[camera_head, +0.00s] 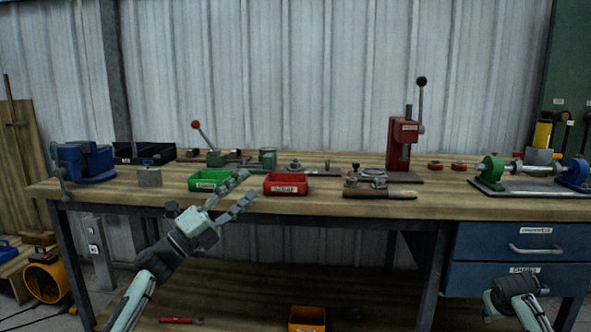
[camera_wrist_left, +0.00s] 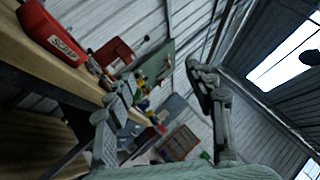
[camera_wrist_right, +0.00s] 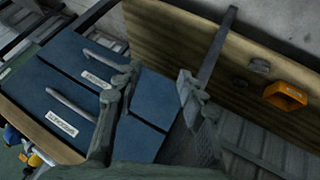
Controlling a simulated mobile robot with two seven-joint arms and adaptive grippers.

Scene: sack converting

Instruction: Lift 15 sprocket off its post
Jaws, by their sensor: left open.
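Grey round metal parts (camera_head: 367,178) lie in front of the red press on the bench; one may be the 15 sprocket, but no number is readable. A flat plate with a small upright piece (camera_head: 296,166) lies further left, too small to make out as the post. My left gripper (camera_head: 243,188) is open and empty at the bench's front edge, left of these parts and apart from them. Its spread fingers also show in the left wrist view (camera_wrist_left: 160,82). My right gripper (camera_wrist_right: 158,82) is open and empty, low before the blue drawers.
A green bin (camera_head: 208,181) and a red scrap bin (camera_head: 286,185) stand near the left gripper. A brown-handled tool (camera_head: 380,194) lies along the front edge. The red press (camera_head: 401,140), a blue vise (camera_head: 85,160) and a green-and-blue fixture (camera_head: 530,180) stand on the bench.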

